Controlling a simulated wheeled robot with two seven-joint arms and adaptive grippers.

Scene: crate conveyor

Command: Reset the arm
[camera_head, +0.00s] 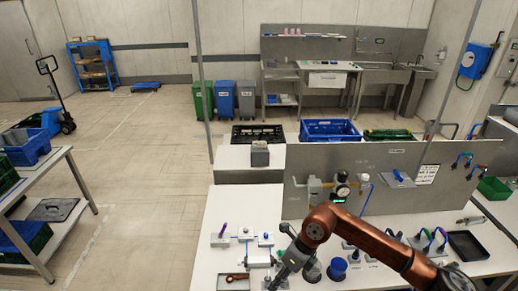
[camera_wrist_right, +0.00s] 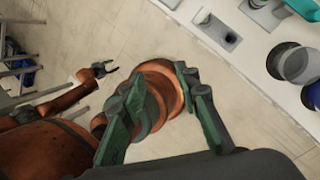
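My right arm comes in from the lower right in the head view, bent at a copper-coloured joint. Its gripper (camera_head: 284,268) hangs low over the front of the white bench (camera_head: 212,262). In the right wrist view the right gripper's (camera_wrist_right: 163,90) green-sided fingers stand apart, with nothing seen held. A copper-coloured round part of my own body shows behind them. My left gripper (camera_wrist_right: 106,69) shows in the right wrist view over the floor, its dark fingers spread and empty. My left arm does not show in the head view.
Near the right gripper are a fixture with blue knobs (camera_head: 266,239), a blue cup (camera_head: 337,268) and a small tray (camera_head: 234,281). A grey upright panel (camera_head: 300,205) with a gauge stands behind. A black tray (camera_head: 467,246) lies right.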

